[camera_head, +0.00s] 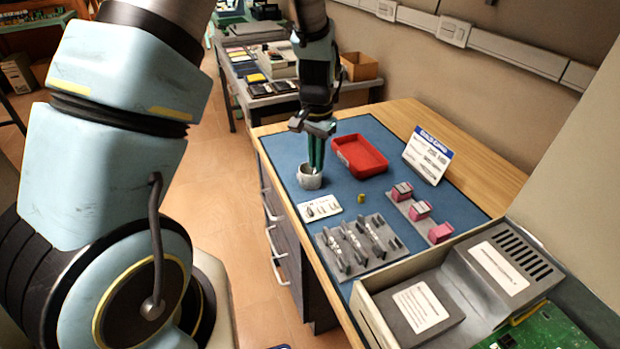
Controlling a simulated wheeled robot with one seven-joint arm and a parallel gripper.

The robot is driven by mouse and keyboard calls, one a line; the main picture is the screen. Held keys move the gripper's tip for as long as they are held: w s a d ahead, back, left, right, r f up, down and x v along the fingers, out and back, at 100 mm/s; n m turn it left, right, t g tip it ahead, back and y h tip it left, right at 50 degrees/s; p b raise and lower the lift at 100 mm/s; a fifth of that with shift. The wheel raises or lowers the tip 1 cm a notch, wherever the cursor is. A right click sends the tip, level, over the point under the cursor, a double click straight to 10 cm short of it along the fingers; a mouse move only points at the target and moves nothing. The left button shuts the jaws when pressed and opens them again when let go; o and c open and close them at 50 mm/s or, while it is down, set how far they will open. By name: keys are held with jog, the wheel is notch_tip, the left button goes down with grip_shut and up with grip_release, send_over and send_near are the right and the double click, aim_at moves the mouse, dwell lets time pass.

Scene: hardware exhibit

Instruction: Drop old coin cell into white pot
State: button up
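The white pot (309,178) is a small, pale round cup near the left edge of the blue mat. My gripper (316,163) points down at the pot's back right side, with its teal fingers close together just above or behind the rim. I cannot tell whether the fingers touch the pot or hold anything between them. I cannot make out the old coin cell; the fingers or the pot's wall may hide it.
On the blue mat (352,215) are a red tray (360,156), a small olive-yellow object (361,198), a white card (320,208), a grey rack (358,246) and pink blocks (420,210). A sign (427,156) stands at right. A grey open case (375,322) fills the front.

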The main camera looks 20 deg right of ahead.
jog(key=o, duration=0.4)
notch_tip(320, 180, up, 11)
jog(key=shift+f+b, duration=0.1)
jog(key=shift+b, duration=1.05)
jog(key=s+a+n, duration=0.2)
jog(key=a+n, duration=0.1)
jog(key=a, duration=0.6)
jog(key=s+a+n+t, duration=0.1)
jog(key=s+a+n, duration=0.1)
jog(key=a, duration=0.7)
jog(key=s+a+f+n, duration=0.1)
jog(key=a+n, duration=0.3)
jog(key=a, duration=0.5)
jog(key=shift+s+a+n+t, duration=0.3)
jog(key=shift+s+n, duration=0.1)
jog(key=shift+s, duration=0.15)
